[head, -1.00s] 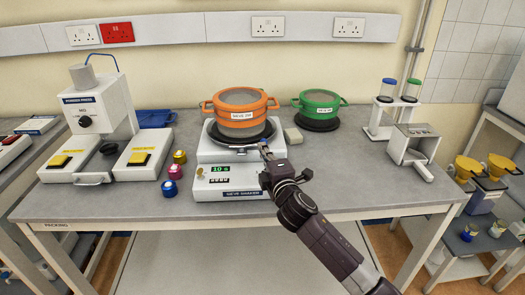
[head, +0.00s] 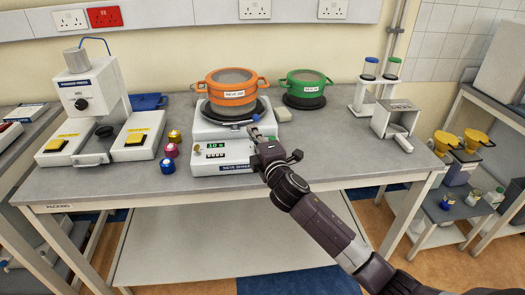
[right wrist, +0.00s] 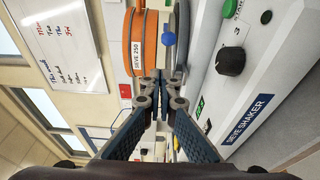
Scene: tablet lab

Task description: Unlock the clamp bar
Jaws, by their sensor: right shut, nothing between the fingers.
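The sieve shaker (head: 222,154) stands on the bench with the orange sieve (head: 232,88) on its dark round platform. The clamp bar appears as a dark curved bar at the platform's front, with a blue knob (head: 256,117) at its right end. The blue knob shows in the right wrist view (right wrist: 168,39) close beyond the fingers. My right gripper (head: 254,129) is shut and empty just in front of the knob; its fingertips (right wrist: 161,76) meet near the sieve. Whether they touch the bar cannot be told. My left gripper is not in view.
Coloured jars (head: 171,150) and a powder press (head: 92,95) are to the left. The bench front right is clear.

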